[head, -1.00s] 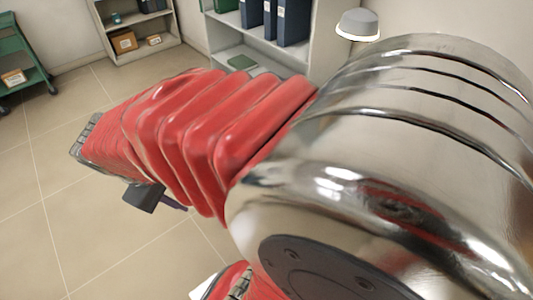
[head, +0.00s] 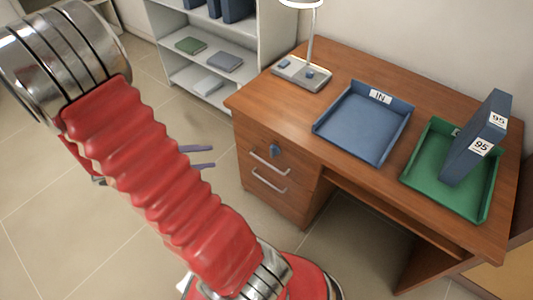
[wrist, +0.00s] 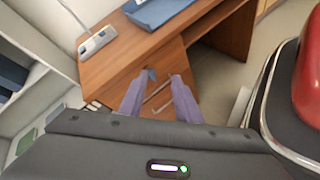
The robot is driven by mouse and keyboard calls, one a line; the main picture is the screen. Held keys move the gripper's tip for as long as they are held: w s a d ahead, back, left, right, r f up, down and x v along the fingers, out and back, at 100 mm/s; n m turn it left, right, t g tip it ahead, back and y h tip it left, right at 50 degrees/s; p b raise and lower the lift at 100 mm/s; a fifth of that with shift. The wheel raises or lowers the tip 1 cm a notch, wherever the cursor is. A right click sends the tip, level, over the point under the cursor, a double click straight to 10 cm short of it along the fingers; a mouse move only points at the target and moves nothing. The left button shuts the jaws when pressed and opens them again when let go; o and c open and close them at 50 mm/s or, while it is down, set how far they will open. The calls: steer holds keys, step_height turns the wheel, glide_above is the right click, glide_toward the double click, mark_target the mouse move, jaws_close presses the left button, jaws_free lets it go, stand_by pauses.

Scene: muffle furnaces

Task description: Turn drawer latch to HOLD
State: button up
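The drawer latch (head: 274,149) is a small blue-grey knob on the front of the wooden desk's top drawer, above a silver handle (head: 269,164). It also shows in the wrist view (wrist: 151,74), just beyond and between my fingertips. Its setting and any HOLD mark are too small to read. My gripper (head: 213,157) shows in the head view as two purple fingers, apart, left of the drawer and partly hidden by my red arm. In the wrist view my gripper (wrist: 155,77) is open and empty, pointing toward the drawer front; I see no contact.
On the wooden desk (head: 343,70) are a lamp (head: 302,75), a blue IN tray (head: 347,142) and a green tray (head: 417,186) holding a blue binder (head: 477,140). A grey shelf unit (head: 268,38) stands left of the desk. The floor before the drawers is open.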

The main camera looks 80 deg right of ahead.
steer(key=s+d+f+n+g+h, duration=0.1)
steer(key=s+d+f+n+h, duration=0.3)
steer(key=d+f, duration=0.55)
steer(key=n+t+h, duration=0.3)
steer(key=n+h, duration=0.1)
steer(key=n, duration=0.3)
glide_toward(271, 151)
steer(key=v, duration=0.6)
steer(key=shift+w+d+r, duration=0.1)
steer(key=shift+d+r, duration=0.1)
steer(key=shift+r, duration=0.05)
steer(key=shift+x, duration=6.9)
steer(key=shift+a+f, duration=0.1)
steer(key=shift+c, duration=0.2)
jaws_close()
